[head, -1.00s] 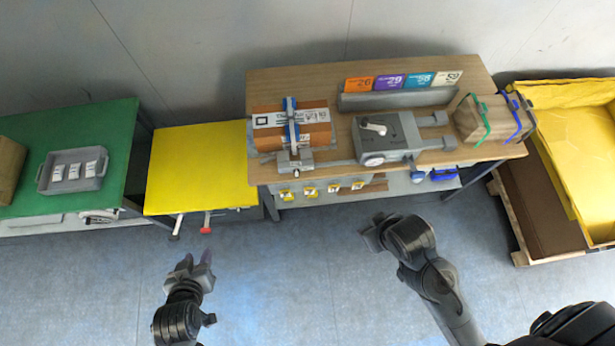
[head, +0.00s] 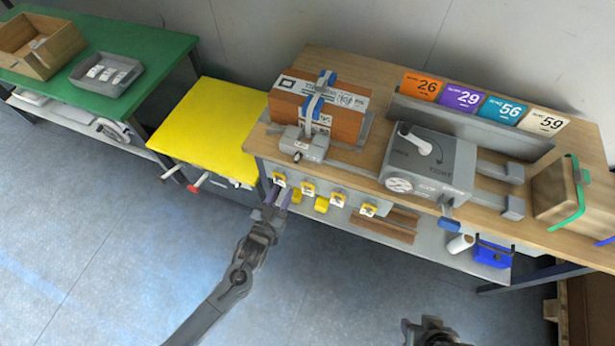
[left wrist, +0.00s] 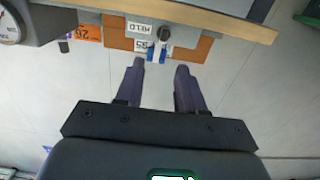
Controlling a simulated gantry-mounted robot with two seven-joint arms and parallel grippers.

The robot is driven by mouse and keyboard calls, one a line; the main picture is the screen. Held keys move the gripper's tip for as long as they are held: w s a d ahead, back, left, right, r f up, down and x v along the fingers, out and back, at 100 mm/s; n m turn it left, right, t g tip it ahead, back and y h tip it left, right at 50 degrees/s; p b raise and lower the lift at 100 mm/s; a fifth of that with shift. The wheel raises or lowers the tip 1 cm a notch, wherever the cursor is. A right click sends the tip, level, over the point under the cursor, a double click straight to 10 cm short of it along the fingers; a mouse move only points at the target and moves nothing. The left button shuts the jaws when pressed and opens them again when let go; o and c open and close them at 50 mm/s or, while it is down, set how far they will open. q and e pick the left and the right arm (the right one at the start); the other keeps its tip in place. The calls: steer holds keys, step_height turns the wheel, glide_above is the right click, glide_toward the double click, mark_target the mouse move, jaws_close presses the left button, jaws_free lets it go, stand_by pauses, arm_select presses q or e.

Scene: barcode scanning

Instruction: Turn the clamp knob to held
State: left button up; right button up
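The clamp knob (head: 298,156) is a small dark knob on the front of a grey clamp block (head: 312,147). The block sits at the foot of a blue-and-grey strap (head: 317,98) over a brown box (head: 345,120). In the left wrist view the dark knob (left wrist: 164,33) shows beside a white label reading HELD (left wrist: 138,28). My left gripper (head: 276,197) is open and empty, in front of the bench edge and below the knob. Its two purple fingers (left wrist: 159,78) are apart. My right arm's dark end (head: 432,330) shows at the bottom edge; its fingers cannot be made out.
A grey device with a white lever (head: 430,165) stands right of the clamp, with numbered cards (head: 480,100) behind. Yellow-tagged items (head: 308,188) hang below the bench edge near my left gripper. A yellow table (head: 205,125) stands to the left. Floor in front is clear.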

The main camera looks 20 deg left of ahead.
mark_target(296, 161)
arm_select(q)
steer(key=w+b, duration=0.1)
steer(key=w, duration=0.3)
steer(key=w+b, duration=0.1)
steer(key=w, duration=0.3)
steer(key=w+b, duration=0.1)
steer(key=w, duration=0.3)
steer(key=shift+w+d+f, duration=0.1)
steer(key=shift+w+f, duration=0.05)
steer(key=shift+f, duration=0.15)
arm_select(e)
steer(key=f, duration=0.4)
steer(key=shift+w+a, duration=0.1)
steer(key=shift+a, duration=0.1)
arm_select(q)
jaws_close()
arm_select(e)
steer(key=shift+a, duration=0.1)
